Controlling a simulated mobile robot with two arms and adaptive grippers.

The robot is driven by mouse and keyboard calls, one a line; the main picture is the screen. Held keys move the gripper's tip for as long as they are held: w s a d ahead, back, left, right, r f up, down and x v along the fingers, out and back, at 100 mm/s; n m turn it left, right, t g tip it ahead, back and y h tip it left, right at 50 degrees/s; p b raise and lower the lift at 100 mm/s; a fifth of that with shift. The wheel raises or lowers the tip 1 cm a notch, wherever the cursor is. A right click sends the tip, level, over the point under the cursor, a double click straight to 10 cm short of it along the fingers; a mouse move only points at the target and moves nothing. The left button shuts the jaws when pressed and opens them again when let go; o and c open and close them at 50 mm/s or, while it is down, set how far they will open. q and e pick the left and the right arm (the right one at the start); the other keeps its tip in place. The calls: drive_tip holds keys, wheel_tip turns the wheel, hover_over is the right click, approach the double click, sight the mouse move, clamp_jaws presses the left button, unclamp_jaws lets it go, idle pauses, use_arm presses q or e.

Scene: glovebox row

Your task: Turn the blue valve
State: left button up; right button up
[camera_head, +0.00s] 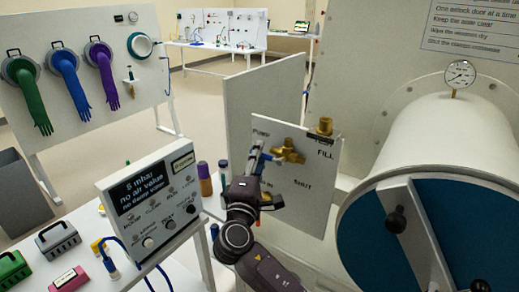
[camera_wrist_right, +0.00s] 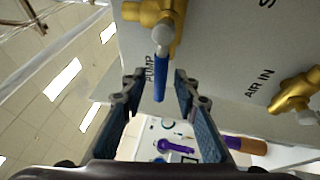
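The blue valve is a brass valve body (camera_head: 288,151) with a blue lever, mounted on a light panel beside the word PUMP. In the right wrist view its blue lever (camera_wrist_right: 160,84) hangs from the brass body (camera_wrist_right: 150,14) and points toward my palm. My right gripper (camera_head: 257,152) is at the panel; its open fingers also show in the right wrist view (camera_wrist_right: 157,96). The lever's end lies between the fingertips, with a visible gap on each side. My left gripper is not in view.
Another brass valve (camera_wrist_right: 296,92) sits by AIR IN. A brass fitting (camera_head: 323,127) stands above FILL. A control box (camera_head: 152,200) reading "5 mbar, no air valve" stands left of my arm. The white chamber with a blue round door (camera_head: 365,220) is at the right.

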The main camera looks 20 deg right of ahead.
drive_tip(key=shift+w+d, duration=0.15)
drive_tip(key=shift+w, duration=0.1)
clamp_jaws()
idle(0.3)
